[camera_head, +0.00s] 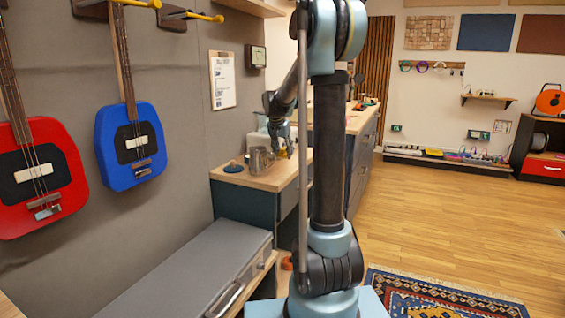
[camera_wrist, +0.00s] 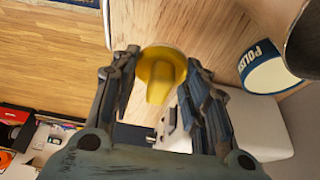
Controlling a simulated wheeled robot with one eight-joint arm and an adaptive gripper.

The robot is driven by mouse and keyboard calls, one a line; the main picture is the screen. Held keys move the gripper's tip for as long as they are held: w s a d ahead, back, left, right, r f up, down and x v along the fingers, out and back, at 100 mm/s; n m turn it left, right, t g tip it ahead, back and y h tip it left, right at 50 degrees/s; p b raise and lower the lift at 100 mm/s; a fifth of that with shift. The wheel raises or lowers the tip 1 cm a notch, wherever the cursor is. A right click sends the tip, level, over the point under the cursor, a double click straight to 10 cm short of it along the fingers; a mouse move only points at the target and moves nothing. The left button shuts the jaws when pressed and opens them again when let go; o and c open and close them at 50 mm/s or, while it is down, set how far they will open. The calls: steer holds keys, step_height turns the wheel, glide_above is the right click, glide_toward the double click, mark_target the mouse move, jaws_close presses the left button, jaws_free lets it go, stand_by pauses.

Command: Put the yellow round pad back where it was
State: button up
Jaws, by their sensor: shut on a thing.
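The yellow round pad (camera_wrist: 162,70), with a raised grip on its near side, sits between the two fingers of my gripper (camera_wrist: 158,78) in the wrist view. The fingers are closed in on it, one on each side. In the head view, a small yellow patch of the pad (camera_head: 282,153) shows below my gripper (camera_head: 279,143), over the wooden top of the cabinet (camera_head: 262,181). I cannot tell whether the pad touches the wood.
A metal mug (camera_head: 259,160) stands just left of my gripper. A blue round pad (camera_head: 234,167) lies further left on the top. The wrist view shows a can marked with polish lettering (camera_wrist: 262,66) and a pale box (camera_wrist: 262,123) close to the right finger.

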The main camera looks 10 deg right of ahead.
mark_target(282, 154)
steer(key=shift+f, duration=1.95)
steer(key=shift+f, duration=0.1)
steer(key=o, duration=1.1)
steer(key=v, duration=1.2)
